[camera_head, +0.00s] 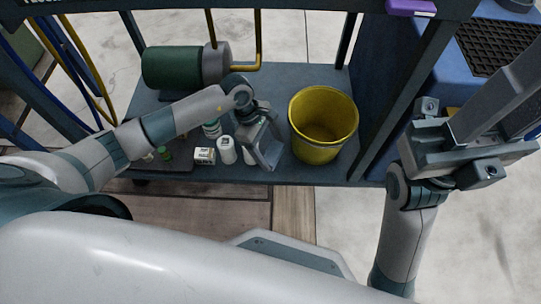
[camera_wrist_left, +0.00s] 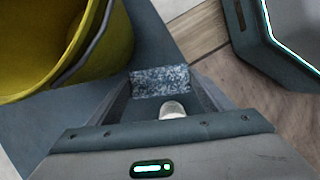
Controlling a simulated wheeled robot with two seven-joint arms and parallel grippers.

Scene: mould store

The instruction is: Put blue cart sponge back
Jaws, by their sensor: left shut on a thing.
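A speckled blue-grey sponge (camera_wrist_left: 160,82) sits between the fingertips of my left gripper in the left wrist view. My left gripper (camera_head: 268,158) is shut on it, over the front of the cart shelf, just left of the yellow bucket. The sponge is not clearly visible in the head view, where the gripper hides it. The cart shelf (camera_head: 288,174) is dark blue-grey. My right gripper (camera_head: 440,145) is at the right in the head view, away from the shelf; its fingers do not show clearly.
The yellow bucket (camera_head: 322,152) stands on the shelf and also shows in the left wrist view (camera_wrist_left: 105,50). White bottles (camera_head: 227,151) and a small white box (camera_head: 204,156) stand left of my gripper. A green cylinder (camera_head: 170,66) lies behind. A cart post (camera_head: 410,75) rises at right.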

